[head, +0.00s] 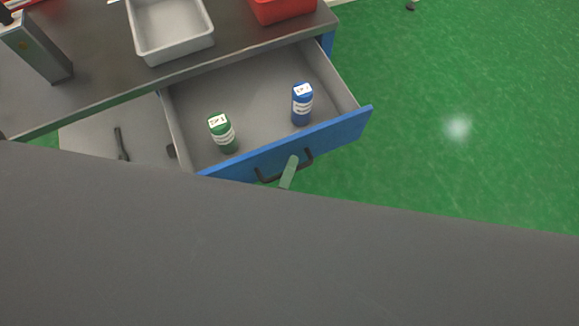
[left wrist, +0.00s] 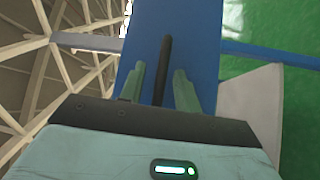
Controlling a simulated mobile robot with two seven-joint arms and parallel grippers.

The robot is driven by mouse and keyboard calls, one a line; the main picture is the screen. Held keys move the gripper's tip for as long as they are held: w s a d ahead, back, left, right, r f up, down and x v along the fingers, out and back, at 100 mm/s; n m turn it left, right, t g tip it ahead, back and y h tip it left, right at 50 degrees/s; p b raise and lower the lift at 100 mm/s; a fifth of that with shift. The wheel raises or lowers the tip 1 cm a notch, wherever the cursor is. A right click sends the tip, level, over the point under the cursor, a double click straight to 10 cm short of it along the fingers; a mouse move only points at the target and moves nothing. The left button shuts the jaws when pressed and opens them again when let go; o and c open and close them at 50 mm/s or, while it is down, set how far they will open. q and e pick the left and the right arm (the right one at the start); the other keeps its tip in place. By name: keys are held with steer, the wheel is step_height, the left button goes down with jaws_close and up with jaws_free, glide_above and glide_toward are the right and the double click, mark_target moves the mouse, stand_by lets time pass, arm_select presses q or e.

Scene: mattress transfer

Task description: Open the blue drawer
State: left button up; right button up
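The blue drawer (head: 345,127) stands pulled out from under the dark worktop, and its grey inside shows in the head view. Its black handle (head: 265,178) is on the blue front. A green bottle (head: 222,133) and a blue bottle (head: 302,104) stand upright in the drawer. My left gripper (head: 289,172) is at the handle; only a pale green finger shows there. In the left wrist view, the handle bar (left wrist: 165,65) lies between the two fingers of my left gripper (left wrist: 160,85), with gaps on both sides. My right gripper is not in view.
The worktop (head: 95,70) carries a grey tray (head: 170,28), a red bin (head: 283,8) and a grey upright box (head: 38,50). The green floor (head: 460,80) to the right is mostly clear. A dark grey surface hides the lower part of the head view.

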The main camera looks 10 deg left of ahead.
arm_select(q)
steer(key=shift+s, duration=0.1)
steer(key=b+v, duration=0.1)
steer(key=v, duration=0.6)
steer(key=shift+s, duration=0.3)
steer(key=shift+f, duration=0.1)
stand_by(0.4)
